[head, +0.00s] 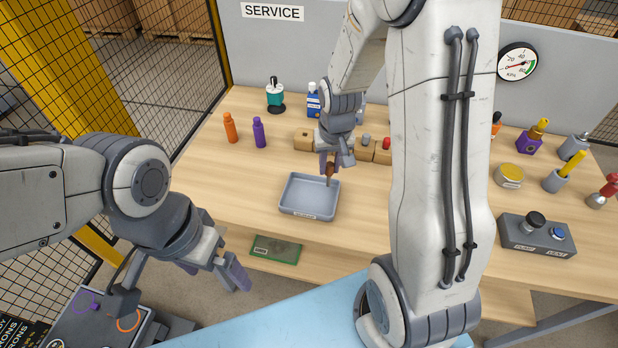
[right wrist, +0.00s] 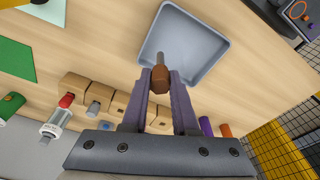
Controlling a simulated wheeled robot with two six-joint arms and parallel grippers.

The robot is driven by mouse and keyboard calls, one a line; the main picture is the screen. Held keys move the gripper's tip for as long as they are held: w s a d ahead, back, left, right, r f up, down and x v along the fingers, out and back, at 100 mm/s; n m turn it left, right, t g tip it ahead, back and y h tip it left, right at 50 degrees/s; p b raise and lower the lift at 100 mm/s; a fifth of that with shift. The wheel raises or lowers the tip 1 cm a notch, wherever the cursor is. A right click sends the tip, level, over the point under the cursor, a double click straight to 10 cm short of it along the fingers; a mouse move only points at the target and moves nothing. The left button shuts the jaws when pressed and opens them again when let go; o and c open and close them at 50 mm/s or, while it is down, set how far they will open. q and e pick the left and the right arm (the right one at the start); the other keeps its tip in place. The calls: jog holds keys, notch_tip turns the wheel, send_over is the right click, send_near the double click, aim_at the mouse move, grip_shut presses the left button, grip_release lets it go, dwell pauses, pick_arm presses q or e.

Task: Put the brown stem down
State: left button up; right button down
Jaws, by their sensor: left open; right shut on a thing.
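The brown stem (head: 330,170) is a brown grip with a thin grey shaft. It also shows in the right wrist view (right wrist: 160,80), between the fingertips. My right gripper (head: 330,160) is shut on its brown part, and the shaft points down over the grey tray (head: 296,208). The tray is shallow and looks empty; it fills the upper middle of the right wrist view (right wrist: 207,50). I cannot tell whether the shaft touches the tray floor. My left gripper (head: 214,270) is open and empty, left of and in front of the table's near edge.
Wooden blocks (head: 304,139) stand in a row behind the tray. Orange (head: 230,128) and purple (head: 259,132) bottles stand to the left. A dark control box with knobs (head: 538,234) is at the right. A green panel (head: 276,249) lies at the near edge. Bare tabletop surrounds the tray's left.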

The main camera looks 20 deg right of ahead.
jog(key=shift+w+a+f+p, duration=0.2)
jog(key=shift+w+a+f, duration=0.35)
jog(key=shift+f, duration=0.6)
jog(key=shift+w+a+f+p, duration=0.2)
jog(key=shift+w+a+f, duration=0.1)
jog(key=shift+a+f, duration=0.65)
jog(key=shift+w+a+f+p, duration=0.2)
jog(key=shift+w+a+f, duration=0.25)
jog(key=shift+f, duration=0.85)
jog(key=shift+f, duration=0.15)
jog(key=c, duration=0.7)
grip_release()
